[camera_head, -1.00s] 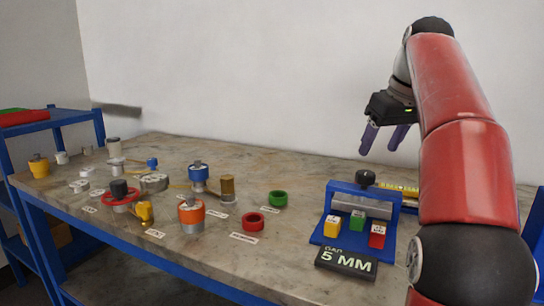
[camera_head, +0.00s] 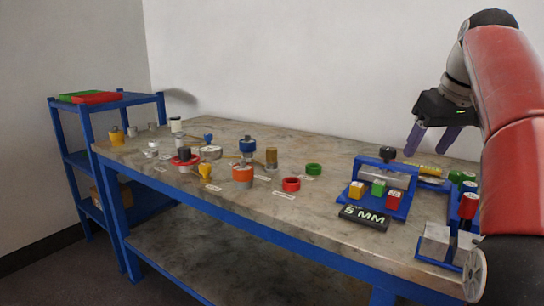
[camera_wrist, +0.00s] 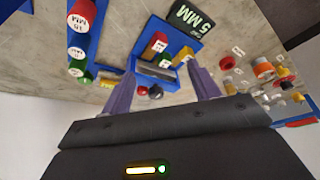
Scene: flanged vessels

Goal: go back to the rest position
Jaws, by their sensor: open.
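My gripper (camera_head: 431,140) hangs over the right part of the stone-topped table (camera_head: 250,208), with its two purple fingers apart and nothing between them. It is above and behind the blue gap fixture (camera_head: 401,208). In the wrist view my gripper (camera_wrist: 158,92) also shows spread fingers, with the blue fixture (camera_wrist: 194,45) beyond them. The fixture holds a yellow block (camera_head: 356,190), a green block (camera_head: 378,187) and a red block (camera_head: 394,199). A black "5 MM" sign (camera_head: 364,218) lies in front of it.
A blue rack with green and red cylinders (camera_head: 468,205) and grey blocks (camera_head: 435,242) stand at the right. A red ring (camera_head: 291,184), a green ring (camera_head: 314,169) and several flanged vessels, one orange (camera_head: 242,175), fill the left half. A blue shelf (camera_head: 68,158) stands left.

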